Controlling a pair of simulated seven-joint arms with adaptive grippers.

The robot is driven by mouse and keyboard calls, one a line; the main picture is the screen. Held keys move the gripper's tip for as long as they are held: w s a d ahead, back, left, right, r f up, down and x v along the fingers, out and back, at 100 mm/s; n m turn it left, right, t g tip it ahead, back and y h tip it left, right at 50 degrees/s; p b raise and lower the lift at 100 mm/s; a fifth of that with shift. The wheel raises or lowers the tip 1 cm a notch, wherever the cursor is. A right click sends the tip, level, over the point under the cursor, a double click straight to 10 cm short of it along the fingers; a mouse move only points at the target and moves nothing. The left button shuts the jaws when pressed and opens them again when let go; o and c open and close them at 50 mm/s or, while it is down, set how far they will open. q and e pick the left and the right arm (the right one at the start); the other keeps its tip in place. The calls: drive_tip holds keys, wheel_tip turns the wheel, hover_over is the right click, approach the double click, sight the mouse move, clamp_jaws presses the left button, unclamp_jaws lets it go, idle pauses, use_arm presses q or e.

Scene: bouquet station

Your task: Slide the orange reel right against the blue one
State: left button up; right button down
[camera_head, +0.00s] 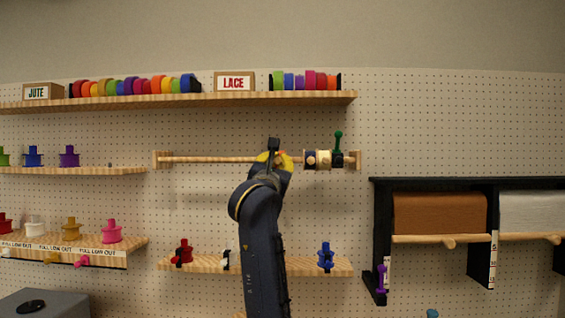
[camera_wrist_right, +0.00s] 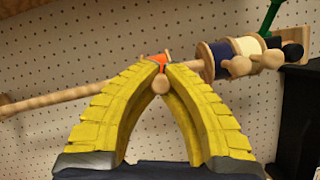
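The orange reel (camera_wrist_right: 157,58) is on the wooden rod, mostly hidden between the yellow fingertips of my right gripper (camera_wrist_right: 157,68). The fingers are closed together on it, with a small wooden knob just below their tips. The blue reel (camera_wrist_right: 222,57) with its wooden flange sits farther right on the same rod. A short stretch of bare rod shows between the fingers and that flange, so the reels are apart. In the head view, my right gripper (camera_head: 273,158) is at the rod, left of the blue reel (camera_head: 311,159). My left gripper is not in view.
The wooden rod (camera_head: 210,159) is bare to the left. A cream reel (camera_head: 323,158) and a dark stop with a green handle (camera_head: 338,143) are right of the blue reel. A ribbon shelf (camera_head: 210,99) is above, a spool shelf (camera_head: 305,266) below.

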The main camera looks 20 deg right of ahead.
drive_tip(key=shift+d+f, duration=0.15)
drive_tip(key=shift+f, duration=0.05)
drive_tip(key=c, duration=1.3)
unclamp_jaws()
drive_tip(key=shift+r, duration=0.15)
drive_tip(key=v, duration=1.2)
drive_tip(key=shift+s, duration=0.1)
drive_tip(key=shift+c, duration=0.3)
